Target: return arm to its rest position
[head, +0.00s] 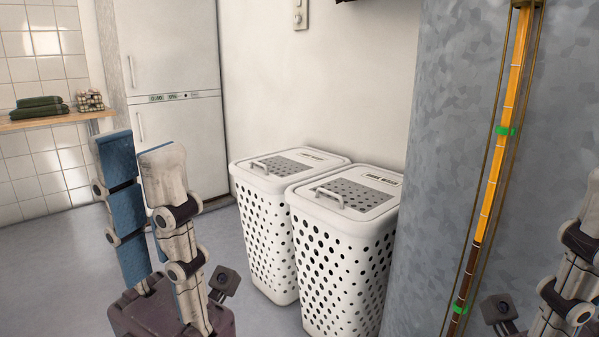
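My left gripper (136,143) stands upright at the lower left of the head view, its fingers pointing up. Its two fingers, with blue pads, are apart and nothing shows between them. It is in front of the floor and the white fridge, clear of both hampers. My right gripper (580,240) is cut off by the right edge. Only part of its finger linkage shows, so its opening cannot be judged.
Two white perforated hampers (245,215) (345,255) with closed lids stand mid-view against the wall. A grey metal cylinder (445,150) with a yellow gauge tube (505,120) is close on the right. A fridge (170,60) and wooden shelf (60,120) with folded green towels (38,108) are behind left.

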